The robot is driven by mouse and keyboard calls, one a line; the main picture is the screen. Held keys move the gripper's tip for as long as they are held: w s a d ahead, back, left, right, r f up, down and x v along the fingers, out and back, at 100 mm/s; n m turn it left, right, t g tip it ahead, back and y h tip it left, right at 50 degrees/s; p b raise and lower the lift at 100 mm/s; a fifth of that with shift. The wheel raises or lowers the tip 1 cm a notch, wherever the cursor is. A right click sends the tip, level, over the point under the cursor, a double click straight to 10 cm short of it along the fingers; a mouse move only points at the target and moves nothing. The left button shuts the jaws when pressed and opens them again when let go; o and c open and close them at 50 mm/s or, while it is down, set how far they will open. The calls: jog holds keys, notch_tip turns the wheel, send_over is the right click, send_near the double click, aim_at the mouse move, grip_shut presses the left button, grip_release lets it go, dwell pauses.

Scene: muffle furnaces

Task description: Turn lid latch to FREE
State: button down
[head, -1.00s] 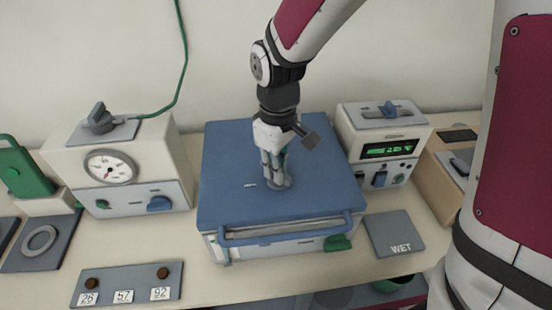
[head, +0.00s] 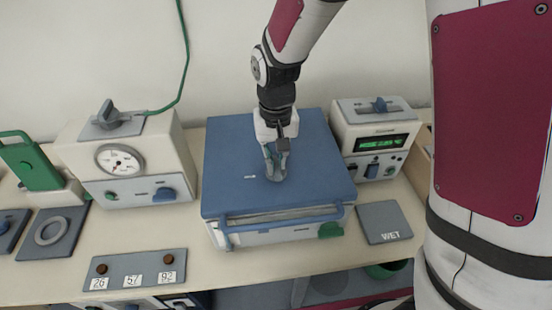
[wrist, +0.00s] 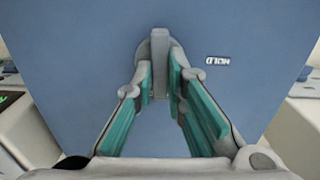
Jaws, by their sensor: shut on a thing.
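The blue lid (head: 320,150) lies flat and closed on the box in the middle of the bench. The lid latch (head: 276,178) is a grey round knob with a raised grip bar on top of the lid. It also shows in the wrist view (wrist: 158,60), where the bar runs up and down the picture. My gripper (head: 274,168) stands upright over the lid, its fingers shut on the latch bar. In the wrist view, green-padded fingers (wrist: 160,85) sit on either side of it. A white HOLD label (wrist: 217,60) lies beside the latch; no FREE label is readable.
A cream unit with a dial (head: 120,158) stands left of the box, and a unit with a green display (head: 388,142) stands right. A blue handle bar (head: 280,215) runs along the lid's front. A grey WET pad (head: 384,222) lies front right.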

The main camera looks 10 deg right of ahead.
aim_at(276, 164)
jog(key=shift+m, duration=0.3)
jog(key=c, duration=1.6)
grip_release()
jog(key=shift+r, duration=0.1)
notch_tip(276, 164, up, 12)
